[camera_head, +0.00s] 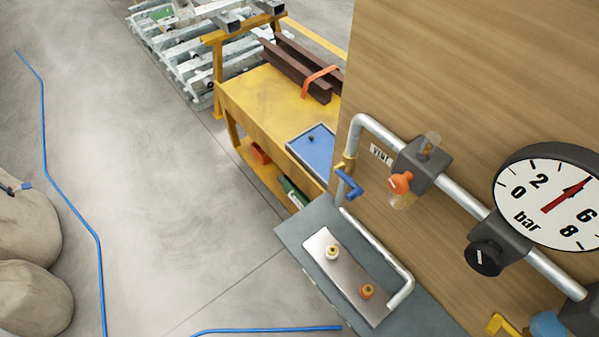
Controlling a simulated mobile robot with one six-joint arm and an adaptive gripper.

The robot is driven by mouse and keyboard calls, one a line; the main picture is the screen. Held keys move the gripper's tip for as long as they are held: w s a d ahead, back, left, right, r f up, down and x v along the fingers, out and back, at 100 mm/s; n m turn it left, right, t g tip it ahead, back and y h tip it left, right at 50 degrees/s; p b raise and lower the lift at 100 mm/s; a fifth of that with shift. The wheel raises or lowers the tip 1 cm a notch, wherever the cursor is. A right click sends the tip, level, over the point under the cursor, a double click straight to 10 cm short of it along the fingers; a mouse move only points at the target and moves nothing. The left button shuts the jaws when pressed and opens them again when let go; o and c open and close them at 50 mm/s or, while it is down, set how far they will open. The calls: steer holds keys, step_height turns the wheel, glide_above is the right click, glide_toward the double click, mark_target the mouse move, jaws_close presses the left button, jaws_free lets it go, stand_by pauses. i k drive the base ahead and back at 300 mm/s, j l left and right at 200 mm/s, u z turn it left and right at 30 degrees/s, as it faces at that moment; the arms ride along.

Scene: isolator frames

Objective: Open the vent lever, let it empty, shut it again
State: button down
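The vent lever (349,183) is a blue handle on a small brass valve in the thin grey pipe at the wooden panel's left edge. The handle slants down to the right, across the pipe's line. A label reading VENT (381,154) sits on the panel to its right. The round pressure gauge (547,198), marked in bar, is at the right. Its red needle points up and right, between the 2 and the 6, around 4 to 5. My gripper is not in view.
A grey shelf (292,235) below the valve carries a metal plate with two small fittings, beside a bent rail. A pipe with an orange-capped bowl (401,184) and a black knob (483,257) runs along the panel. A yellow workbench (262,98) stands behind. Floor at left is open, with a blue hose.

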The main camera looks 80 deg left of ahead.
mark_target(357, 190)
steer(key=j+u, duration=0.15)
steer(key=u, duration=2.45)
steer(key=l, duration=0.55)
